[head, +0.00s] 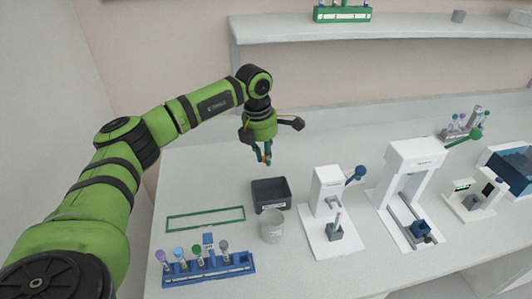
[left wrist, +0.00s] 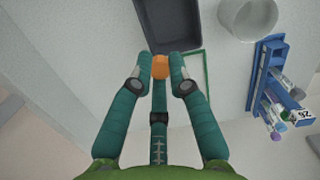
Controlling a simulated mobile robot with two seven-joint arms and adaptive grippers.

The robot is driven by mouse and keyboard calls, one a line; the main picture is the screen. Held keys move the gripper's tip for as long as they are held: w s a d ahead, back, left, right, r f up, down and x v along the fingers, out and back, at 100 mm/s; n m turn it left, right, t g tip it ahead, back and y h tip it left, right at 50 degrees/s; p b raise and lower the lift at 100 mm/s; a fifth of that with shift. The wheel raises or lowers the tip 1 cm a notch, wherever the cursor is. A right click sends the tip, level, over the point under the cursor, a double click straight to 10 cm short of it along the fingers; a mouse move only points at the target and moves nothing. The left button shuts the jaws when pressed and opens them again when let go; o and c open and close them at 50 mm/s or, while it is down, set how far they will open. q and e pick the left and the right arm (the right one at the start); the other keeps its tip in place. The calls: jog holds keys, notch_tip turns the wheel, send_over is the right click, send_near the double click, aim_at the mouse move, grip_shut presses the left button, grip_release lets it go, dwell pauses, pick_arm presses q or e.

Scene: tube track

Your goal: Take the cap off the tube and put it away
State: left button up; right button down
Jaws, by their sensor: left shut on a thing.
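My left gripper (head: 263,158) points down above the bench, behind the dark bin. It is shut on a small orange cap (left wrist: 160,67), held between its fingertips in the left wrist view. No tube shows under the cap. The dark open bin (head: 271,209) has a pale label on its front; in the left wrist view the bin (left wrist: 168,49) lies just beyond the fingertips. A tube (head: 337,217) stands upright in a grey block on a white device; its top is too small to read. My right gripper is not in view.
A clear beaker (head: 271,228) stands in front of the bin. A blue rack (head: 207,274) holds several capped tubes at the front left, near a green outline (head: 205,219). White devices (head: 413,165) with blue and green knobs fill the right. A shelf (head: 400,27) runs behind.

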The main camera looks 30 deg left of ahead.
pick_arm(q)
jog(key=shift+f+b, duration=0.95)
jog(key=shift+f, duration=0.9)
jog(key=o, duration=0.8)
jog(key=shift+c, duration=0.2)
jog(key=shift+r, duration=0.1)
notch_tip(320, 180, up, 12)
jog(key=s, duration=0.1)
jog(key=shift+a, duration=0.4)
jog(key=shift+s, duration=0.1)
